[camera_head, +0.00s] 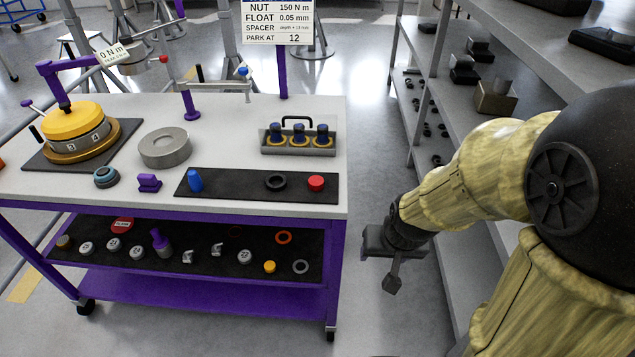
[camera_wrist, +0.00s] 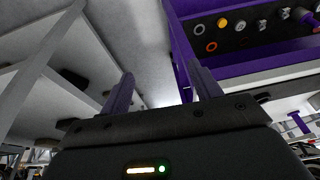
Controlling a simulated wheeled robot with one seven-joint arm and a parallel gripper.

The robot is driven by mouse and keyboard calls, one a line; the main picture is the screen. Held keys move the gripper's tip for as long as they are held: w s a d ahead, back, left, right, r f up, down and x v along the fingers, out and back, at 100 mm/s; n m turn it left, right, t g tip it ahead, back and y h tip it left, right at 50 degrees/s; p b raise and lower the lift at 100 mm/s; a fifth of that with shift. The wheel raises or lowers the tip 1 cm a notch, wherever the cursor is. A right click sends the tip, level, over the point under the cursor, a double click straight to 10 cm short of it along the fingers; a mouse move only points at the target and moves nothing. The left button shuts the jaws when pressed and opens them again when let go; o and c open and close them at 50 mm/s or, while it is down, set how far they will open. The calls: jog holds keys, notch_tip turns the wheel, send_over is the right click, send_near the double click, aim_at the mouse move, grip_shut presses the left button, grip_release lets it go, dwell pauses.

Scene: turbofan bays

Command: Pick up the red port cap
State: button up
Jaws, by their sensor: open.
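The red port cap (camera_head: 316,183) stands at the right end of a black mat (camera_head: 236,184) on the cart's white top, in the head view. A dark ring (camera_head: 275,182) lies to its left on the same mat. My gripper (camera_head: 386,268) hangs to the right of the cart, below the level of its top and apart from the cap. In the wrist view my gripper (camera_wrist: 162,86) shows two fingers spread apart with nothing between them. The red port cap cannot be made out in the wrist view.
The purple cart (camera_head: 335,260) has a lower tray with several small parts. A blue piece (camera_head: 195,181) stands on the mat's left. A rack (camera_head: 270,142) with blue-topped parts sits behind it. Grey shelving (camera_head: 425,75) stands right of the cart, with a floor gap between.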

jog(key=w+a+f+m+t, duration=0.1)
jog(key=w+a+t, duration=0.2)
jog(key=w+a, duration=0.55)
jog(key=m+t+h+p, duration=0.2)
jog(key=m+t+h, duration=0.15)
jog(key=t, duration=0.25)
send_near(313, 186)
notch_tip(313, 186, down, 3)
jog(key=s+a, duration=0.2)
jog(key=a, duration=0.1)
jog(key=s+a+r+t+h, duration=0.2)
jog(key=s+h, duration=0.2)
jog(key=p+x, duration=0.1)
jog(key=x, duration=1.1)
jog(key=shift+a+f+p, duration=0.1)
jog(key=shift+f+p, duration=0.15)
jog(key=shift+p, duration=0.1)
jog(key=p+x, duration=0.1)
jog(key=x, duration=0.4)
